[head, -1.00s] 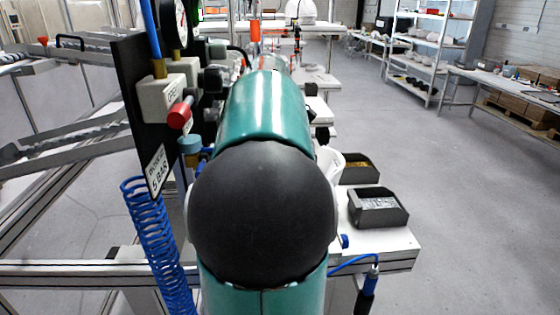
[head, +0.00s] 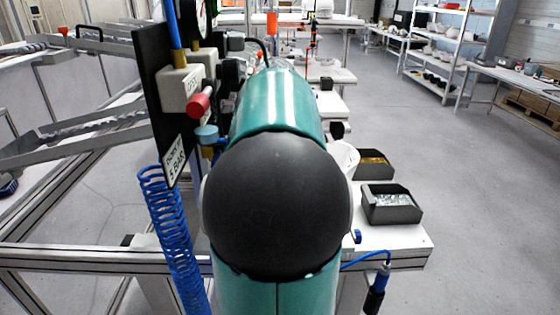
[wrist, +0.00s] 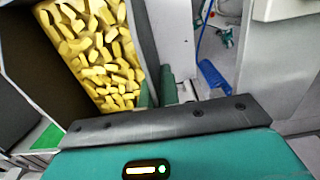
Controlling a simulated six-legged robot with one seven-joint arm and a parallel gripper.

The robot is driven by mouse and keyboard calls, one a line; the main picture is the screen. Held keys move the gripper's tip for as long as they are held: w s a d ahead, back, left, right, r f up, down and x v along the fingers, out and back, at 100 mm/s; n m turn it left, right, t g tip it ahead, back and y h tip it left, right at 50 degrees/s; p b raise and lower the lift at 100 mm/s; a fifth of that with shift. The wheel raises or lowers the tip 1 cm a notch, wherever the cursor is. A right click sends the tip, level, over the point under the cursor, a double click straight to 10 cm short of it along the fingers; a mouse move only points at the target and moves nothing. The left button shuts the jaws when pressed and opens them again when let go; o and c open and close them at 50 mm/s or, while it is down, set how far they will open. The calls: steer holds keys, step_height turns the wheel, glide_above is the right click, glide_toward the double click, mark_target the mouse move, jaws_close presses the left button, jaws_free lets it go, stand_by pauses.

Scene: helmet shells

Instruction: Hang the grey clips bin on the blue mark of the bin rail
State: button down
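Two dark grey bins stand on the white bench right of my arm in the head view. The nearer bin (head: 391,207) holds small silvery-white pieces; the farther bin (head: 372,166) holds yellowish ones. The labels do not show, so I cannot tell for certain which is the clips bin. In the wrist view a dark bin wall (wrist: 28,50) and yellow pieces appear close up at the upper left. My gripper (wrist: 165,120) shows there as a teal housing with a dark bolted bar; its fingers cannot be made out. I cannot identify the rail or its blue mark.
A black panel (head: 160,90) with gauge and valves and a blue coiled hose (head: 172,235) stand left of my arm. A blue-handled tool (head: 377,288) hangs at the bench's front edge. A green patch (wrist: 48,137) shows beside the bin. The floor (head: 480,230) at right is clear.

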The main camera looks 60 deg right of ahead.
steer(key=c, duration=1.6)
jaws_free()
steer(key=shift+o, duration=0.2)
steer(key=shift+r, duration=0.1)
steer(key=r, duration=1.3)
steer(key=shift+w+a+r, duration=0.15)
steer(key=shift+w+r, duration=0.1)
steer(key=shift+r, duration=0.1)
